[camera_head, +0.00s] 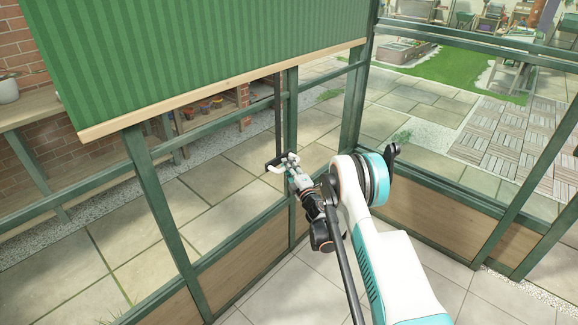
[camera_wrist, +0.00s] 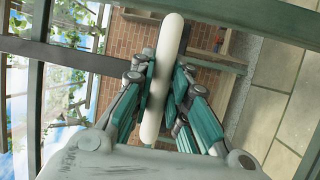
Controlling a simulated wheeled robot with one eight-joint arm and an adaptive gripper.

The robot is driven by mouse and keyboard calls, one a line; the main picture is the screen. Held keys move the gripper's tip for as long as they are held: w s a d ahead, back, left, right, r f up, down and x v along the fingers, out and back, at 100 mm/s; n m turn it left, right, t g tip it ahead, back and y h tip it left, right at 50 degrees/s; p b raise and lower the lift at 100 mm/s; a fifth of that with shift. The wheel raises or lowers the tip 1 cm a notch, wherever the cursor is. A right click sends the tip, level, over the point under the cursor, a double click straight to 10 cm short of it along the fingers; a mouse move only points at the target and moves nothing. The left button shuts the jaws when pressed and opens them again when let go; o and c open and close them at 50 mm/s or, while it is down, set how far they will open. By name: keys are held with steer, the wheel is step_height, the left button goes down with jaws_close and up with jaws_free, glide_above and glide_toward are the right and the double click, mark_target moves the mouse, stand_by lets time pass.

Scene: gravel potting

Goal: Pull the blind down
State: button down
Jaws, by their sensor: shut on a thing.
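The green striped blind (camera_head: 200,45) hangs partly lowered at the upper left of the head view, with a pale wooden bar (camera_head: 225,90) along its bottom edge. A dark strap or cord (camera_head: 278,110) runs down from the bar to my gripper (camera_head: 284,166). In the wrist view the teal fingers of my gripper (camera_wrist: 162,88) are shut on a cream, rounded handle (camera_wrist: 170,35), which passes between them and sticks out at the top and bottom. In the head view the handle is small and mostly covered by the gripper.
Green window frames (camera_head: 160,205) with glass and wooden lower panels (camera_head: 245,245) stand close around my arm. Beyond the glass are paving, a bench (camera_head: 40,103) by a brick wall, and a lawn (camera_head: 445,70). The floor (camera_head: 300,285) inside looks clear.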

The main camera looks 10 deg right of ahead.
steer(key=c, duration=1.5)
jaws_free()
steer(key=shift+c, duration=0.2)
steer(key=shift+r, duration=0.1)
step_height(320, 180, up, 10)
steer(key=shift+f, duration=0.1)
